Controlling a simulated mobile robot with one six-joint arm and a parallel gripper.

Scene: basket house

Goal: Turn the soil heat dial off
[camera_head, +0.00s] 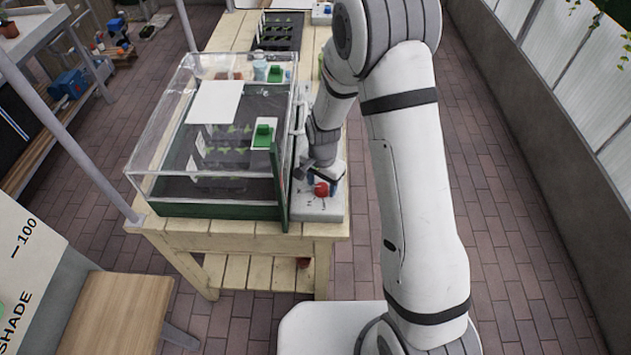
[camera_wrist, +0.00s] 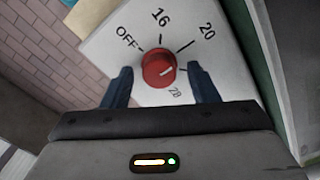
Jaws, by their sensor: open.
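The soil heat dial (camera_wrist: 158,68) is a red round knob on a pale panel (camera_wrist: 215,65) marked OFF, 16, 20 and 28. A pale mark shows on the knob's right side, toward the area between 20 and 28; its exact setting is hard to tell. In the head view the dial (camera_head: 321,189) sits on a light box beside the glass case. My gripper (camera_wrist: 160,75) is open, with one dark blue finger on either side of the knob and gaps visible to both. In the head view my gripper (camera_head: 318,177) is just over the dial and partly hides it.
A clear-walled case (camera_head: 160,187) with seedlings stands on the wooden table (camera_head: 185,232), close left of the dial. Its green upright edge (camera_head: 279,185) is right beside the panel. A black seedling tray (camera_head: 279,32) lies farther back. Brick floor (camera_head: 515,200) is clear at right.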

